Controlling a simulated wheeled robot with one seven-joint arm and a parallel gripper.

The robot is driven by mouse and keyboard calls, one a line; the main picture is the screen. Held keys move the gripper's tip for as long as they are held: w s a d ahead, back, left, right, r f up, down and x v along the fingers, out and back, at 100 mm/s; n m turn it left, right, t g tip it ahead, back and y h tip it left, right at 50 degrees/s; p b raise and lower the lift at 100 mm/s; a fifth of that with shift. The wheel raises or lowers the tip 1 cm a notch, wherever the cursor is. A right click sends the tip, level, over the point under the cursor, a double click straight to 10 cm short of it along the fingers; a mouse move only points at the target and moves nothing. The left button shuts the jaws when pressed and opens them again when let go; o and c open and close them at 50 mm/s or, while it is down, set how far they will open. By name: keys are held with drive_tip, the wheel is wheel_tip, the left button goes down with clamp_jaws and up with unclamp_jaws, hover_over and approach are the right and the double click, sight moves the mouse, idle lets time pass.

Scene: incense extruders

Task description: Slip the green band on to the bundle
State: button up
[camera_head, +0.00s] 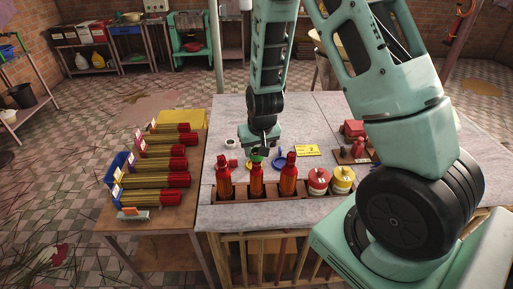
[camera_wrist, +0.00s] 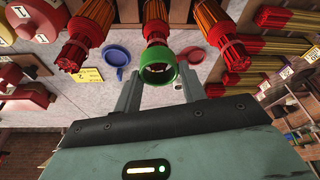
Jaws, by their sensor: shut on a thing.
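The green band (camera_wrist: 157,68) is a short ring held between the two fingertips of my gripper (camera_wrist: 158,84). In the head view the gripper (camera_head: 261,147) is over the table, just behind the upright bundles, with the green band (camera_head: 257,154) partly hidden under it. Three red and orange bundles stand in a wooden rack: left (camera_head: 224,182), middle (camera_head: 257,180) and right (camera_head: 289,178). In the wrist view the middle bundle (camera_wrist: 156,22) shows close beyond the band. I cannot tell whether band and bundle touch; no bundle clearly passes through the ring.
A blue ring (camera_head: 280,159) and a yellow card (camera_head: 307,150) lie on the table (camera_head: 225,116). Red (camera_head: 318,181) and yellow (camera_head: 342,180) round containers stand right of the bundles. A side table at left holds several lying bundles (camera_head: 170,181).

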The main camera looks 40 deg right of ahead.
sight(257, 155)
drive_tip(key=shift+f+b, duration=0.55)
drive_tip(key=shift+f, duration=0.25)
drive_tip(key=o, duration=0.8)
drive_tip(key=shift+o, duration=0.2)
drive_tip(key=shift+r, duration=0.15)
drive_tip(key=shift+r+p, duration=2.9)
drive_tip(key=shift+r, duration=0.55)
